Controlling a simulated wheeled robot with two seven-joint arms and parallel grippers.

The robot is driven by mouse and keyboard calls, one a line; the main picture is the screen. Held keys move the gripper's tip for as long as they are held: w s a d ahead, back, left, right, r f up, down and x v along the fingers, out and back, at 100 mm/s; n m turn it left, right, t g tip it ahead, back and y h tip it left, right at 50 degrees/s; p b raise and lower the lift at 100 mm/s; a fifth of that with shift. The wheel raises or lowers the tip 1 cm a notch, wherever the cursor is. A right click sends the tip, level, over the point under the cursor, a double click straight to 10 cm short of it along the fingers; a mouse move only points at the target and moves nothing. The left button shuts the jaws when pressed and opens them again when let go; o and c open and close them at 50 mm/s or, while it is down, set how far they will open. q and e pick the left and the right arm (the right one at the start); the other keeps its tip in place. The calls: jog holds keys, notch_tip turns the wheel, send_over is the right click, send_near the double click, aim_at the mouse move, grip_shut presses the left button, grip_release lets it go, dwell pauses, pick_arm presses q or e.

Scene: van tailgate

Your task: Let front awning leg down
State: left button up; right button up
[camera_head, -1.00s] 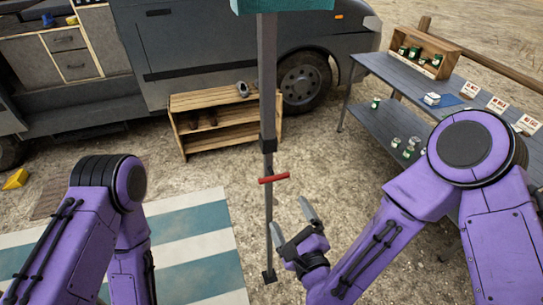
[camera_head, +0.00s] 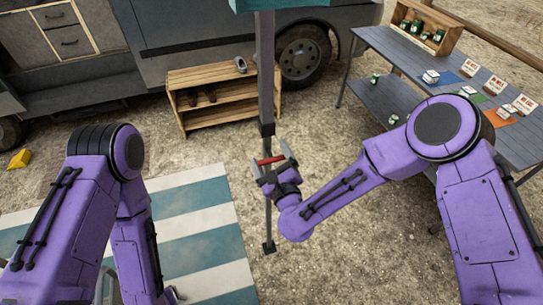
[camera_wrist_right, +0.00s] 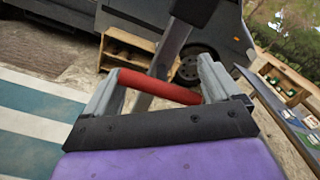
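The awning leg (camera_head: 266,75) is a grey upright post that hangs from the teal awning edge (camera_head: 280,4) in the head view. A dark collar sits partway down, with a thinner lower section ending in a dark foot (camera_head: 269,247). A red crossbar handle (camera_head: 271,160) is on the lower section, below the collar. My right gripper (camera_head: 272,165) is open at the handle. In the right wrist view the red handle (camera_wrist_right: 160,87) spans the space between its two fingers; I cannot tell if they touch it. My left gripper is mostly hidden at the bottom of the head view.
A wooden shelf crate (camera_head: 215,95) stands behind the leg by the van (camera_head: 200,50). A grey table (camera_head: 400,55) with jars and cards is at the right. A striped mat (camera_head: 205,235) lies to the left of the leg. Open gravel lies to its right.

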jog(key=c, duration=1.2)
notch_tip(320, 180, down, 12)
jog(key=b, duration=1.2)
jog(key=o, duration=1.4)
jog(key=b+v, duration=0.2)
jog(key=v, duration=0.8)
jog(key=shift+s+r+b, duration=0.1)
jog(key=shift+s+b, duration=0.15)
jog(key=shift+b, duration=0.15)
